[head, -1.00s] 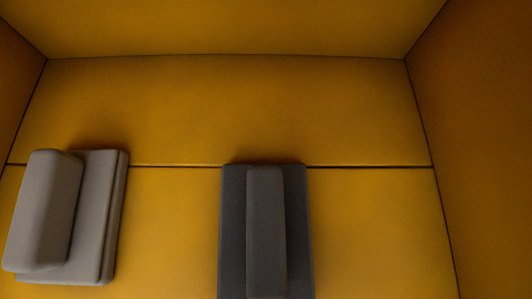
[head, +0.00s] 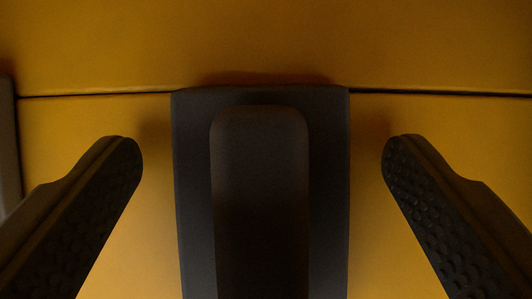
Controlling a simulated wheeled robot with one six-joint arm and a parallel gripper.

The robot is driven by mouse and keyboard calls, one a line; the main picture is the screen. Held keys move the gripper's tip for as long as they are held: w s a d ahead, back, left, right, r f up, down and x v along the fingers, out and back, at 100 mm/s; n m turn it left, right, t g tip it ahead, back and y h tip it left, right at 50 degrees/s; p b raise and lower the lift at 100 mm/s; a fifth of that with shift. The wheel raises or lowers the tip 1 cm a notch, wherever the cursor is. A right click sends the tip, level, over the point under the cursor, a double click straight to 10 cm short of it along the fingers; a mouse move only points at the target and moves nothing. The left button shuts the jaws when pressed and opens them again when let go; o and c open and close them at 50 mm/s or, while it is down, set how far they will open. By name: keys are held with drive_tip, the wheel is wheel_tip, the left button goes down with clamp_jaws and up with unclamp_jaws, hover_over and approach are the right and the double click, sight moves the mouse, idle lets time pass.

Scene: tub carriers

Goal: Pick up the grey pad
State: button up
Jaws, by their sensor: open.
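A dark grey pad (head: 194,200) with a raised, rounded bar along its middle lies flat on the yellow floor in the centre of the head view. Its near end runs out of the bottom of the picture. My gripper (head: 262,146) is open, with one textured dark finger on the left of the pad and one on the right. Yellow floor shows between each fingertip and the pad's sides, so neither finger appears to touch it. How far the fingertips are above the floor is hard to tell.
The yellow tub floor (head: 430,50) has a dark seam running across it, just at the pad's far end. A sliver of a lighter grey pad (head: 7,145) shows at the left edge. The floor beyond the seam is clear.

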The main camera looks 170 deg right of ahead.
sight(262, 182)
drive_tip(key=c, duration=1.1)
drive_tip(key=shift+r, duration=0.1)
drive_tip(key=shift+r, duration=1.8)
drive_tip(key=s, duration=1.8)
drive_tip(key=shift+f, duration=0.1)
drive_tip(key=o, duration=0.4)
drive_tip(key=c, duration=0.3)
drive_tip(key=shift+s, duration=0.1)
